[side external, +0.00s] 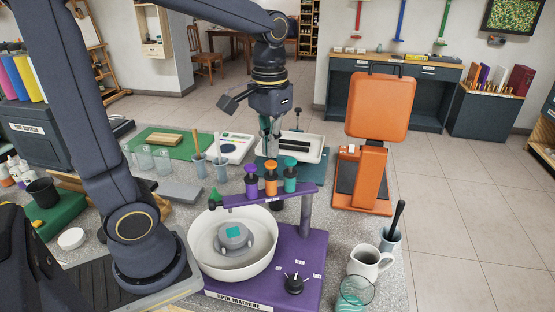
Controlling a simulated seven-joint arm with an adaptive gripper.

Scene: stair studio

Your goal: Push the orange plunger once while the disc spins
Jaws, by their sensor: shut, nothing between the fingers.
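A purple spin machine (305,255) stands at the front of the table. In its white bowl (207,262) sits a grey disc (234,242) with a teal square on top; one still picture cannot show whether it spins. The orange plunger (271,176) stands on the purple bar above the bowl, between a purple plunger (251,180) and a teal plunger (290,175). My gripper (269,152) points down, shut and empty, above and just behind the orange plunger. A small gap seems to show between them, but the depth is hard to judge.
A black knob (294,284) is on the machine's front. A white jug (367,264) and a glass (355,292) stand to the right. An orange press-like stand (378,110) rises at the back right.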

